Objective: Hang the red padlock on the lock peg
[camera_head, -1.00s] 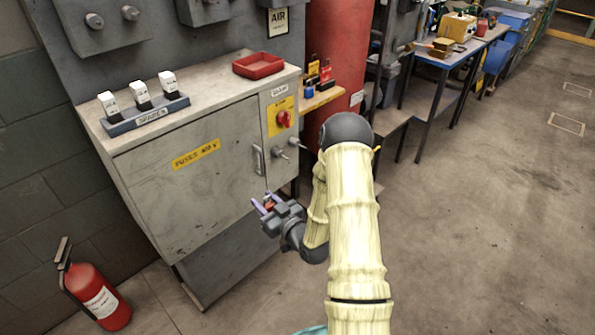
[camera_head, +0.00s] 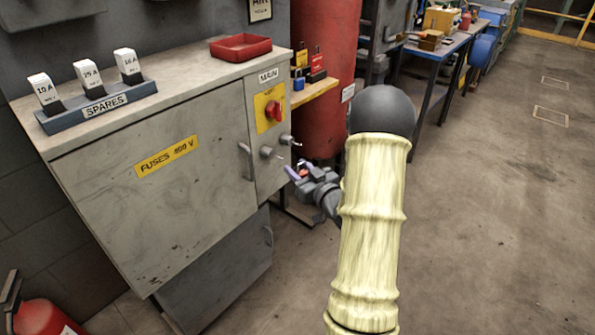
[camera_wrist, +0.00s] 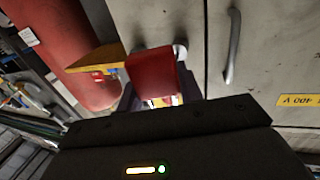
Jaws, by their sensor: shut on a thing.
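The red padlock (camera_wrist: 154,76) is held in my gripper (camera_head: 296,174), whose purple fingertips are shut on it. The padlock's red body fills the middle of the wrist view; in the head view only a small bit of red shows between the fingers. Two grey metal fittings stick out of the cabinet's right panel below the red switch: a round one (camera_head: 267,152) and a thinner peg (camera_head: 288,141). My gripper is just below and to the right of them. A pale rounded piece (camera_wrist: 181,49) shows beside the padlock; I cannot tell whether it is shackle or fitting.
The grey fuse cabinet (camera_head: 205,185) has a door handle (camera_head: 245,161) left of my gripper. A red switch (camera_head: 273,110) sits above. A red tray (camera_head: 244,46) and a spares rack (camera_head: 98,108) stand on top. A wooden shelf (camera_head: 318,90) holds more padlocks. Floor is clear at right.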

